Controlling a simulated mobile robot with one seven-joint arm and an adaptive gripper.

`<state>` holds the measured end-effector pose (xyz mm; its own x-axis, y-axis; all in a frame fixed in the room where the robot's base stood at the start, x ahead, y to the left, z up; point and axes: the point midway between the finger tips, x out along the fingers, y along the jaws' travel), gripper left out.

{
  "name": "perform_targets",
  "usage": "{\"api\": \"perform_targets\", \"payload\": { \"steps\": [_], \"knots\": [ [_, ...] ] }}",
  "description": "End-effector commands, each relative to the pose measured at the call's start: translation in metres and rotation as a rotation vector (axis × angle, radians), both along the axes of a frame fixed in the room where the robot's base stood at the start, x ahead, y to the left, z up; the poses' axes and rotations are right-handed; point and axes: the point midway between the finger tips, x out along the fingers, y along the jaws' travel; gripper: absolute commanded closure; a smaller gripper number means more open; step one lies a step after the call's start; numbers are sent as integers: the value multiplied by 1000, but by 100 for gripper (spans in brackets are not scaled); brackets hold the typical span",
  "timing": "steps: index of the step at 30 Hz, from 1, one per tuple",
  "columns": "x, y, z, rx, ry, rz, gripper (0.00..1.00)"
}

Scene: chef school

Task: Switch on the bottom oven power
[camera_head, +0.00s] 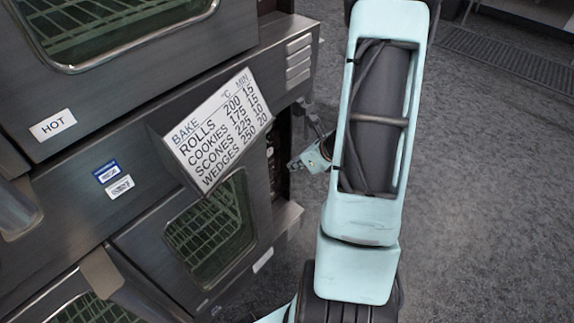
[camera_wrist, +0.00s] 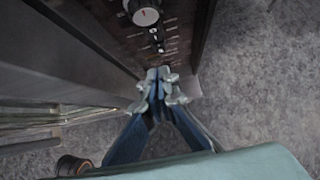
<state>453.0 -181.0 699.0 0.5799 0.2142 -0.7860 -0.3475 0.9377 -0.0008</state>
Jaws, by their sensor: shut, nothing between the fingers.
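The stacked ovens stand on the left in the head view, with the bottom oven (camera_head: 207,238) below the bake sign. In the wrist view, a dark control panel (camera_wrist: 128,35) carries a white round knob with a red mark (camera_wrist: 146,16) and small dark controls (camera_wrist: 157,40) below it. I cannot tell which control is the bottom oven power. My gripper (camera_wrist: 160,78) is shut and empty, its tips at the panel's lower part, just below the small controls. Contact is unclear. In the head view my gripper (camera_head: 299,163) is beside the ovens' right side, partly hidden by my arm.
A bake chart sign (camera_head: 217,130) sticks out from the oven front, left of my gripper. A HOT label (camera_head: 53,125) is on the upper oven. Oven ledges (camera_head: 288,218) jut out below my gripper. The grey floor (camera_head: 480,200) to the right is clear.

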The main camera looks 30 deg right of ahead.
Motion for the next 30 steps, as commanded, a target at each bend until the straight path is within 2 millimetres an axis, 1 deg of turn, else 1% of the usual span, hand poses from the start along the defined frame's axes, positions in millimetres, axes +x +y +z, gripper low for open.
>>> {"api": "perform_targets", "payload": {
  "steps": [1, 6, 14, 17, 20, 23, 27, 30],
  "knots": [
    [-3, -1, 4, 1, 0, -1, 100],
    [-6, -1, 7, 1, 0, 1, 100],
    [-6, -1, 6, 2, 1, 0, 100],
    [-7, -2, 2, 23, 2, -13, 100],
    [-8, -2, -8, 89, 3, -57, 100],
    [-11, -1, -24, 208, 2, -132, 100],
    [-16, 1, -47, 431, -3, -268, 100],
    [-20, 1, -61, 599, -9, -366, 100]
  ]
}}
